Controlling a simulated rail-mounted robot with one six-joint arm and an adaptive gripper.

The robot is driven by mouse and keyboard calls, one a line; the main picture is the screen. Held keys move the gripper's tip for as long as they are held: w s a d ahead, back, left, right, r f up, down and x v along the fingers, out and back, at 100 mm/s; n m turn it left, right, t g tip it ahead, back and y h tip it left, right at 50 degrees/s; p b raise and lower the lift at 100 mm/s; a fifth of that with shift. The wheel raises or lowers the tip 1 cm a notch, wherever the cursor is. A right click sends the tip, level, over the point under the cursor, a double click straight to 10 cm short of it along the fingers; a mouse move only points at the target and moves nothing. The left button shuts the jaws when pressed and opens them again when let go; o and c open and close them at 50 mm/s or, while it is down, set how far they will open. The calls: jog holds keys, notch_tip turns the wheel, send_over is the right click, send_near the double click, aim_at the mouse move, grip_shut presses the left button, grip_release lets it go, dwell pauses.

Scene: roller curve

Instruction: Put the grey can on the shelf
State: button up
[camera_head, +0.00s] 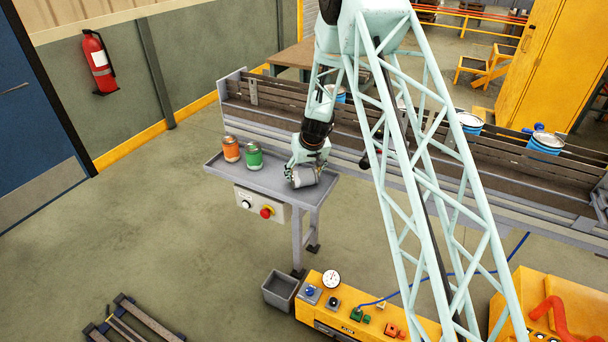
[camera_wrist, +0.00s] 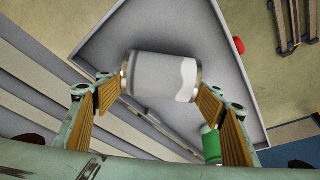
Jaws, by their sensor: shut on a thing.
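The grey can (camera_head: 304,178) lies tilted on its side in my gripper (camera_head: 297,169), at the right end of the grey shelf (camera_head: 228,172). In the wrist view the grey can (camera_wrist: 162,77) spans between the two ribbed finger pads of my gripper (camera_wrist: 162,92), which press on its two ends. The grey shelf (camera_wrist: 105,42) is behind the can there. I cannot tell whether the can touches the shelf. An orange can (camera_head: 231,149) and a green can (camera_head: 253,155) stand upright on the shelf, left of my gripper. The green can (camera_wrist: 211,145) also shows in the wrist view.
A conveyor (camera_head: 285,115) with blue-and-white buckets (camera_head: 545,143) runs behind the shelf. A control box with a red button (camera_head: 266,211) hangs at the shelf's front. A grey bin (camera_head: 281,290) and a yellow machine (camera_head: 345,312) stand in front.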

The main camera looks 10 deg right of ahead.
jog(key=o, duration=0.9)
jog(key=shift+r+p, duration=0.15)
jog(key=shift+p, duration=0.15)
jog(key=shift+s+r, duration=0.15)
jog(key=shift+r, duration=0.35)
jog(key=shift+b+v, duration=0.35)
jog(key=shift+v, duration=5.1)
